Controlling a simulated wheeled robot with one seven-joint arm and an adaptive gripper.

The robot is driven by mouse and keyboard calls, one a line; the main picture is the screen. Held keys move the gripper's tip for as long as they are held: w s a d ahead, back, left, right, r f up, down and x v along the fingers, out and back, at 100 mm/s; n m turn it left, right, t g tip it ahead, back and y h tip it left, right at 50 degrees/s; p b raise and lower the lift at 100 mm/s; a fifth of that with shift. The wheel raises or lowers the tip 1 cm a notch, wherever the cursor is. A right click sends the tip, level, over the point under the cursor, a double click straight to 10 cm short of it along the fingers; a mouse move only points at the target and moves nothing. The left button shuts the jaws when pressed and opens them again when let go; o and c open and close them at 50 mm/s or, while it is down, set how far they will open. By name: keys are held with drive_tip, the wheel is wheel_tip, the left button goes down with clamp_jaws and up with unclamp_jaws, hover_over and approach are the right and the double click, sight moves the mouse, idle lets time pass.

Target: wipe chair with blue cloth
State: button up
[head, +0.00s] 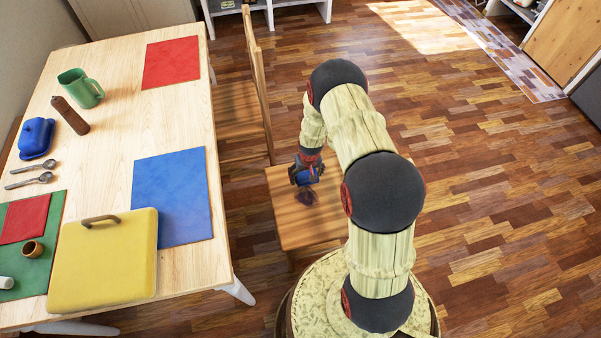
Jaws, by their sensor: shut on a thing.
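The wooden chair (300,228) stands right of the table, its seat showing in front of my base. A dark smudge (310,199) lies on the seat. My gripper (305,177) points down over the rear part of this seat. It is shut on the blue cloth (314,178), of which only a small blue patch shows beside the fingers. The cloth is close above or on the seat next to the smudge; I cannot tell if it touches. My arm hides the right part of the seat.
A second wooden chair (238,108) with a tall back stands behind. The floor (500,190) at right is clear.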

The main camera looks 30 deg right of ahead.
drive_tip(key=shift+r+p, duration=0.6)
drive_tip(key=shift+r, duration=0.75)
